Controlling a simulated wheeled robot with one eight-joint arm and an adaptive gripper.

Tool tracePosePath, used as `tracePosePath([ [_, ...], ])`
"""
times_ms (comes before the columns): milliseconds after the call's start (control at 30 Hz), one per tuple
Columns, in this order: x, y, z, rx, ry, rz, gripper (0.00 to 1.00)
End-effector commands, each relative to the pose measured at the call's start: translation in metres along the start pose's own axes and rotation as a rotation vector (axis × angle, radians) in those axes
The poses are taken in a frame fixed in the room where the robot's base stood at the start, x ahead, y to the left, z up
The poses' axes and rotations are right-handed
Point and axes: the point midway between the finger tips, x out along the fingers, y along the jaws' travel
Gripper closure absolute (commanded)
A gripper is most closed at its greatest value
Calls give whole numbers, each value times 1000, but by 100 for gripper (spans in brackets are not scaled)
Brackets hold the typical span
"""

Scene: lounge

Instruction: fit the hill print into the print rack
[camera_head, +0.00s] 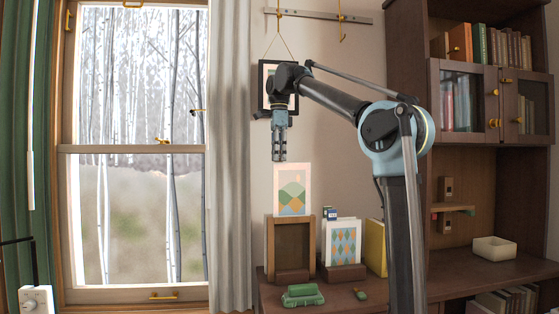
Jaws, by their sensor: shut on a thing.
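The hill print (292,200) is a pale upright card with green and orange rounded hills. My gripper (279,158) points down and is shut on its top edge, left of the card's middle. The print rack (291,248) looks to be the brown wooden upright holder on the cabinet top, with a block at its front foot. The print hangs directly above the rack in the picture, with its lower edge at the rack's top edge. I cannot tell whether the print has entered the rack or is only in line with it.
Right of the rack, a diamond-patterned print (341,243) stands in a wooden holder, with a yellow folder (376,247) beside it. A green object (302,295) lies in front on the cabinet top (335,294). A framed picture (265,100) hangs behind my arm. A grey curtain (230,160) is left.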

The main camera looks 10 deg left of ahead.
Motion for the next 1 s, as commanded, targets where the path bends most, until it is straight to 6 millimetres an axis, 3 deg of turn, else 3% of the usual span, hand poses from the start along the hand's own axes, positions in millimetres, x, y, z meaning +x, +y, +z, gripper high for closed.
tracePosePath([
  [1000, -33, 0, 0, 0, 0, 0, 100],
])
